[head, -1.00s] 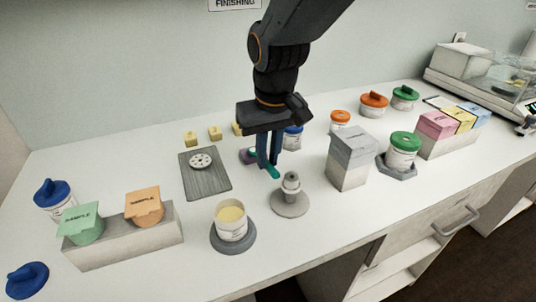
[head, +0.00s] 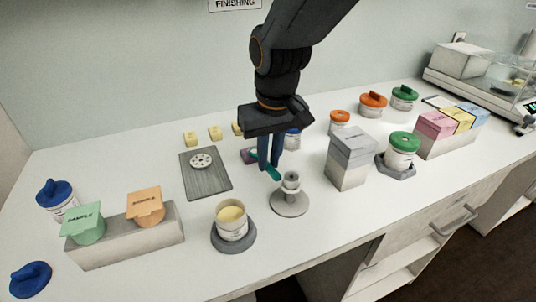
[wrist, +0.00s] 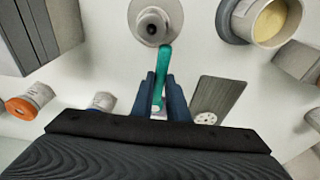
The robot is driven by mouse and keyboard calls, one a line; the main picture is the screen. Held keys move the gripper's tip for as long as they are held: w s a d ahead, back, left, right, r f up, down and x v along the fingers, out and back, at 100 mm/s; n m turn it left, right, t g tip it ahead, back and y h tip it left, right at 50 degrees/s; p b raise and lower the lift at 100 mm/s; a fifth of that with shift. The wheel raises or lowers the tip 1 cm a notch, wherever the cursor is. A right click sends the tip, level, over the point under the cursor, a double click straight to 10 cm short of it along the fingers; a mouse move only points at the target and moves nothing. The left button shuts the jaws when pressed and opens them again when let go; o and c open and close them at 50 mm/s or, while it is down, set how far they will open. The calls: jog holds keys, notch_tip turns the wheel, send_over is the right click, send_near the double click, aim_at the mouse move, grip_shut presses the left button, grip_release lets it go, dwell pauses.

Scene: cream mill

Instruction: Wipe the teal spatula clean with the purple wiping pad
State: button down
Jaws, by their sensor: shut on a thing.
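The teal spatula (head: 273,174) is held between the fingers of my gripper (head: 268,162). One end points toward the grey round stand (head: 290,202). In the wrist view the spatula (wrist: 164,62) runs lengthwise between the two fingers (wrist: 162,80), its outer end beside the stand's base (wrist: 150,40). The purple wiping pad (head: 248,156) is just left of and behind the fingers, close to the spatula's other end. I cannot tell whether they touch. In the wrist view that end is mostly hidden by my gripper.
A grey board with a speckled white disc (head: 201,160) lies left of my gripper. An open jar of yellow cream (head: 231,222) stands at the front. A grey box (head: 351,158) stands to the right. Several lidded jars and yellow blocks stand behind. Bare counter lies between the board and stand.

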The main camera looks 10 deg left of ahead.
jog(key=shift+s+d, duration=0.25)
jog(key=shift+s, duration=0.2)
jog(key=shift+w, duration=0.15)
jog(key=shift+w+a+p, duration=0.4)
jog(key=shift+w+p, duration=0.05)
jog(key=shift+w, duration=0.1)
jog(key=shift+s+d+p, duration=0.4)
jog(key=shift+s, duration=0.25)
jog(key=shift+w, duration=0.1)
jog(key=shift+w+a, duration=0.4)
jog(key=shift+w, duration=0.2)
jog(key=shift+s+d+p, duration=0.4)
jog(key=shift+s+p, duration=0.2)
jog(key=shift+s, duration=0.1)
